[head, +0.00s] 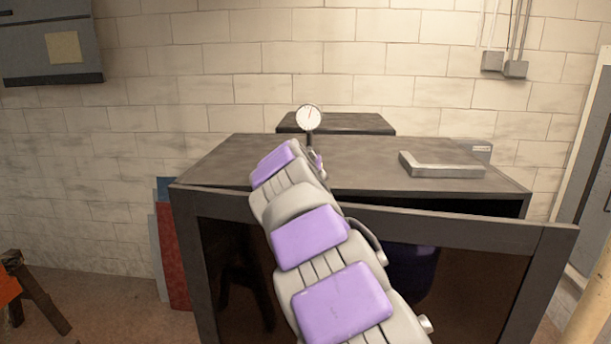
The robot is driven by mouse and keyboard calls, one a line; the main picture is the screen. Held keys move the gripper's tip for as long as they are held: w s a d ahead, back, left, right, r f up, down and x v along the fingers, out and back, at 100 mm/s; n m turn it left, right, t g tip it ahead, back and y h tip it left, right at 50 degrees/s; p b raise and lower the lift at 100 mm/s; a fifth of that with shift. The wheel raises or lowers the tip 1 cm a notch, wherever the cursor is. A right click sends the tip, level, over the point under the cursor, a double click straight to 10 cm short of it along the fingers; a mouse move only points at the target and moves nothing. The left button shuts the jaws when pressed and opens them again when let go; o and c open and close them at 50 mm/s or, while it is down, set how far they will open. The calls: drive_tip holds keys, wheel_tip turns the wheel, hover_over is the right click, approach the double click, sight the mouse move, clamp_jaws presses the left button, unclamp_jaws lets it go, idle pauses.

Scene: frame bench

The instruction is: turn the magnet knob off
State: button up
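A dial gauge (309,118) with a round white face stands upright on a dark post above the bench top (370,175). The magnet base and its knob are hidden behind my arm. My arm, grey with purple pads, reaches forward over the bench's front edge, and its far end is just below and left of the dial. My gripper is largely hidden by my own arm links. I cannot see its fingers, nor whether it touches the knob.
An L-shaped grey metal square (440,166) lies on the bench's right side. A small grey block (480,150) is behind it. A dark raised slab (350,124) is at the back. The bench's front rail (470,226) crosses under my arm. The bench top between arm and square is clear.

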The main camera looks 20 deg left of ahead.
idle(0.3)
drive_tip(key=o, duration=1)
drive_tip(key=shift+o, duration=0.2)
drive_tip(key=shift+s, duration=0.1)
drive_tip(key=b+v, duration=0.2)
drive_tip(key=v, duration=1.5)
drive_tip(key=shift+b, duration=0.35)
drive_tip(key=shift+d, duration=0.1)
